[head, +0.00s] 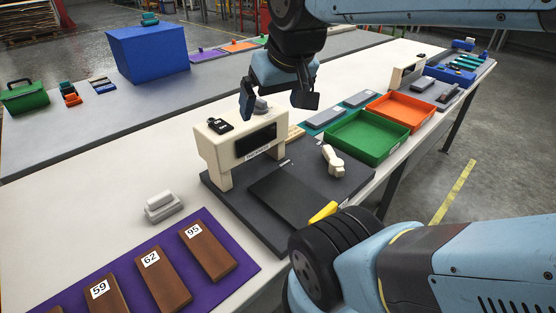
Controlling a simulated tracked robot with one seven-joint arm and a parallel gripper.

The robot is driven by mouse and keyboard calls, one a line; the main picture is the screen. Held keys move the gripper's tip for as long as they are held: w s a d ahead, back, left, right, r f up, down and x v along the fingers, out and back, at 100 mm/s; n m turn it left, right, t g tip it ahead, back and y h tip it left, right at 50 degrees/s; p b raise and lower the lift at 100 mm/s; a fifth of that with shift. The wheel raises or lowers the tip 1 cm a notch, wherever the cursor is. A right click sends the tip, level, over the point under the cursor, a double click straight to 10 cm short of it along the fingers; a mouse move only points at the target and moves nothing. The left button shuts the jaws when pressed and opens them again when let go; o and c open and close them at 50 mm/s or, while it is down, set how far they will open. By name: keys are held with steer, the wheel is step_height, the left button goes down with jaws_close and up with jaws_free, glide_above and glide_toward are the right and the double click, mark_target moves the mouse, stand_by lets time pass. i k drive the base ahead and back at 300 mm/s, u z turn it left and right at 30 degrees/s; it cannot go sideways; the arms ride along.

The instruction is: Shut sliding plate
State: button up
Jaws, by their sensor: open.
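The hot press (212,147) is a cream arch with a dark front window on a dark grey base. The sliding plate (290,198) is a flat dark slab lying out in front of the arch. Its yellow handle (322,212) is at the near right edge, partly close behind my arm in the picture. My gripper (277,98) is open, with its fingers apart, and appears above or behind the top of the press, away from the plate and handle. A grey knob (261,105) on top of the press shows between the fingers; I cannot tell whether they touch it.
A cream lever (333,160) stands on the right of the base. Green (343,147) and orange (398,121) trays lie beyond. A purple mat (137,288) with numbered brown blocks and a grey stamp-like piece (163,207) are at left.

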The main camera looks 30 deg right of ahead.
mark_target(298, 204)
steer(key=z, duration=0.7)
steer(key=k, duration=1)
steer(key=u, duration=0.5)
